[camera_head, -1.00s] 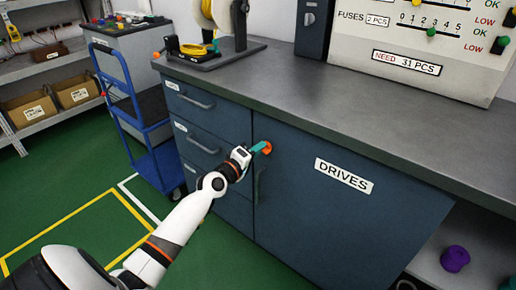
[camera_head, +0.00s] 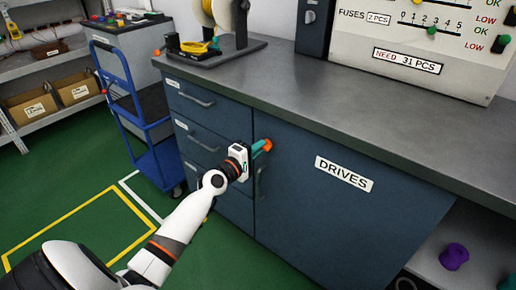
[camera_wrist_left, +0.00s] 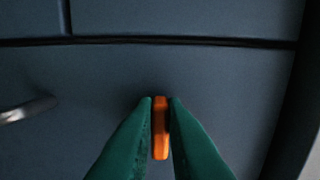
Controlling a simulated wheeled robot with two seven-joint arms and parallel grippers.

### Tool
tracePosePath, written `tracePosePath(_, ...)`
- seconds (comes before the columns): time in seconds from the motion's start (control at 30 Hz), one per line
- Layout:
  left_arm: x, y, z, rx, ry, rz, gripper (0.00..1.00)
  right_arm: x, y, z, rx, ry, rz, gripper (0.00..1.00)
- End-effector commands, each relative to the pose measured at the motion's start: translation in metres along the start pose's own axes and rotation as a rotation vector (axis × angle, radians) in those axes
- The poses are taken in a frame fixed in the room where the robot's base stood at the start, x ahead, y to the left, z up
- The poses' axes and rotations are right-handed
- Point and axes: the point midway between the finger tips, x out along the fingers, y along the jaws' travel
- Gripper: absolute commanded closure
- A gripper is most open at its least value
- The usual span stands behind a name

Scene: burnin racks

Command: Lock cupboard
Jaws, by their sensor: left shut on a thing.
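The cupboard door (camera_head: 335,215) is dark blue, labelled DRIVES, and looks closed flush under the worktop. An orange turn-knob (camera_head: 268,145) sits at its upper left corner. My left gripper (camera_head: 261,149) is at the knob, its teal fingers closed on it. In the left wrist view the orange knob (camera_wrist_left: 160,130) shows as a narrow bar between the two fingertips (camera_wrist_left: 160,101), lined up with the fingers and across the dark door seam's direction. The door handle (camera_head: 259,184) is just below the gripper; it also shows in the wrist view (camera_wrist_left: 28,109). My right gripper is not in view.
Drawers (camera_head: 205,145) with bar handles are left of the door. A blue trolley (camera_head: 150,140) stands further left. The grey worktop (camera_head: 330,95) overhangs above the knob. A purple object (camera_head: 454,256) lies on the open shelf at right.

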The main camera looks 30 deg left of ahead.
Motion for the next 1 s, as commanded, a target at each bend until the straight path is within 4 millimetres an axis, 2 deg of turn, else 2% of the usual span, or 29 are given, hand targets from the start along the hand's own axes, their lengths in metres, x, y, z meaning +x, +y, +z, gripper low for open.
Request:
tracePosePath(0.1,0.000,-0.002,0.001,-0.003,-0.003,-0.005,1.00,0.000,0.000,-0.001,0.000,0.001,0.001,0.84)
tracePosePath(0.13,0.000,-0.002,0.001,-0.003,-0.003,-0.005,0.87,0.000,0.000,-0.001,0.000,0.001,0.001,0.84)
tracePosePath(0.27,0.000,-0.002,0.001,-0.002,-0.002,-0.004,0.67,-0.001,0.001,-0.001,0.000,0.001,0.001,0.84)
tracePosePath(0.53,0.000,0.000,0.000,-0.001,-0.001,-0.001,0.67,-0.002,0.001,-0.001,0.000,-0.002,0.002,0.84)
tracePosePath(0.67,-0.008,0.000,0.000,0.000,-0.001,0.000,0.67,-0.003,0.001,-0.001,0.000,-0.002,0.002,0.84)
tracePosePath(0.77,-0.022,0.001,0.001,0.000,-0.001,0.001,0.67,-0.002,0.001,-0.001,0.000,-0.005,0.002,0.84)
tracePosePath(1.0,-0.071,0.002,0.000,0.000,0.000,0.002,0.67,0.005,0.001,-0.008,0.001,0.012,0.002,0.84)
